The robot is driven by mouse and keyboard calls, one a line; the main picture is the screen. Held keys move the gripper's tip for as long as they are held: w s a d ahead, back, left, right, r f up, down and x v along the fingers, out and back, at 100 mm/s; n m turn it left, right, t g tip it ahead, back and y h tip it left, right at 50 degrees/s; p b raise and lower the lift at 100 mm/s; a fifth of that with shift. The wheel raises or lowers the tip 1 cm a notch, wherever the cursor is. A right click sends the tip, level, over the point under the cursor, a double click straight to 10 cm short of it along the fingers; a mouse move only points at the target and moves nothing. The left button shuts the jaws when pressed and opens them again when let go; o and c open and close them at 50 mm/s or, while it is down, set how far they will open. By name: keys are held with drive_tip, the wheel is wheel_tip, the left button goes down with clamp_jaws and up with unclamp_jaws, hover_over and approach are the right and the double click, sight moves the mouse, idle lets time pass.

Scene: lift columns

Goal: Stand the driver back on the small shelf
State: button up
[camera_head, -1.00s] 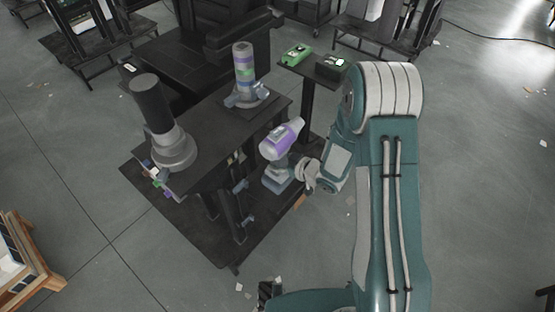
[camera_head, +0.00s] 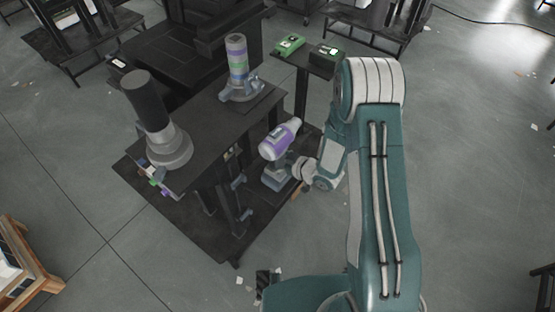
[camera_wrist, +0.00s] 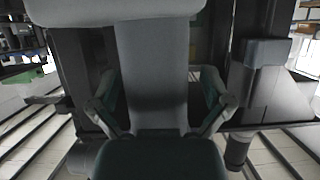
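The driver (camera_head: 280,139), with a purple and white body and grey handle and foot, is upright beside the right side of the dark workbench. My gripper (camera_head: 297,171) is at its handle from the right. In the wrist view the grey handle (camera_wrist: 153,75) fills the middle, between the two fingers of my gripper (camera_wrist: 158,130), which appear closed on its sides. The head view does not clearly show whether the driver's foot touches anything. The small shelf (camera_head: 303,58) stands on a post behind the driver, with a green box (camera_head: 289,44) and a black box (camera_head: 325,58) on it.
The dark workbench (camera_head: 200,135) carries a grey column with a black top (camera_head: 155,115) and a banded cylinder (camera_head: 237,60). A dark base plate lies below it. Open floor (camera_head: 470,180) is to the right.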

drive_tip(key=shift+a, duration=0.25)
drive_tip(key=v, duration=1.2)
drive_tip(key=shift+d, duration=0.2)
drive_tip(key=w+d+r+m+h, duration=0.1)
drive_tip(key=d+r+m+h, duration=0.1)
drive_tip(key=d+r+h, duration=0.3)
drive_tip(key=d+r+m+t+h, duration=0.1)
drive_tip(key=d+r+h, duration=0.1)
drive_tip(key=r, duration=0.5)
drive_tip(key=w+d+r+m+h, duration=0.1)
drive_tip(key=d+r+m+h, duration=0.2)
drive_tip(key=r, duration=0.4)
drive_tip(key=s+a+r+m+g, duration=0.1)
drive_tip(key=s+r, duration=0.4)
drive_tip(key=s, duration=0.5)
drive_tip(key=s+a+r+m+g, duration=0.2)
drive_tip(key=s+r, duration=0.3)
drive_tip(key=s, duration=0.6)
drive_tip(key=shift+a+r+m+h, duration=0.3)
drive_tip(key=shift+a+m, duration=0.4)
